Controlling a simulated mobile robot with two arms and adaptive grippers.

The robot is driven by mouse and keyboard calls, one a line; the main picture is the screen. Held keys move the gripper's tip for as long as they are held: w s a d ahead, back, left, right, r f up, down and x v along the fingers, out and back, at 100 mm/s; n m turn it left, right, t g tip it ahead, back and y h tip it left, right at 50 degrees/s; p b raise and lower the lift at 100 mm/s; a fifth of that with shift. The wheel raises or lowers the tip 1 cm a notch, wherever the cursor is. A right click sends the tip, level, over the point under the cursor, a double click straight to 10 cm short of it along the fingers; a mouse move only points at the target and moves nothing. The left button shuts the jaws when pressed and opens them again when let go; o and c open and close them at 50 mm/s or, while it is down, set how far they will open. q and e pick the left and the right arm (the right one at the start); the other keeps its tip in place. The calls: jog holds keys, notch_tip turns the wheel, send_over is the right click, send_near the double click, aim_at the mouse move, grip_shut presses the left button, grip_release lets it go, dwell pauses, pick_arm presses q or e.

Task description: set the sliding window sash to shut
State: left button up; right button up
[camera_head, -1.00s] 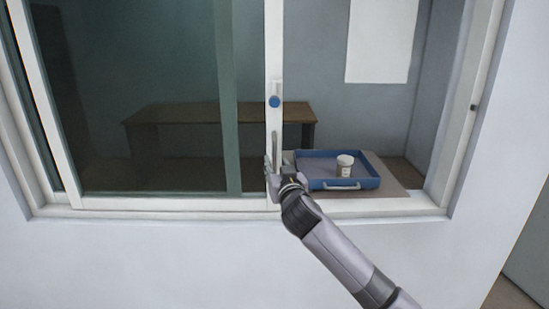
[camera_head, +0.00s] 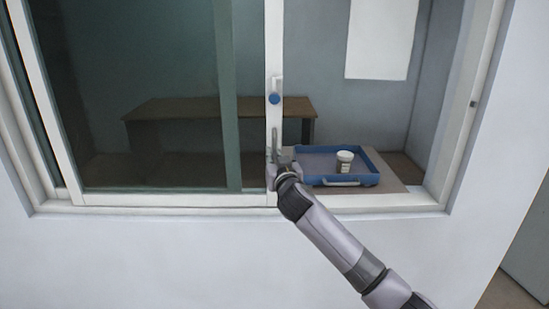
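The sliding window sash (camera_head: 273,62) is a white-framed glass pane over the left and middle of the opening. Its right edge stands near the middle, and the right part of the window is open. A blue round knob (camera_head: 274,98) and a vertical handle (camera_head: 275,141) sit on that edge stile. My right gripper (camera_head: 275,160) is at the lower end of the handle, against the stile. Its fingers are too small and partly hidden by the wrist to tell whether they grip. My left gripper is not in view.
A blue tray (camera_head: 359,181) with a white cup (camera_head: 345,161) stands on a brown board (camera_head: 390,188) behind the open part. The white window frame (camera_head: 464,110) bounds the opening at right. A wooden table (camera_head: 175,108) is in the room beyond.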

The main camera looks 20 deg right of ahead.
grip_shut()
dwell(0.4)
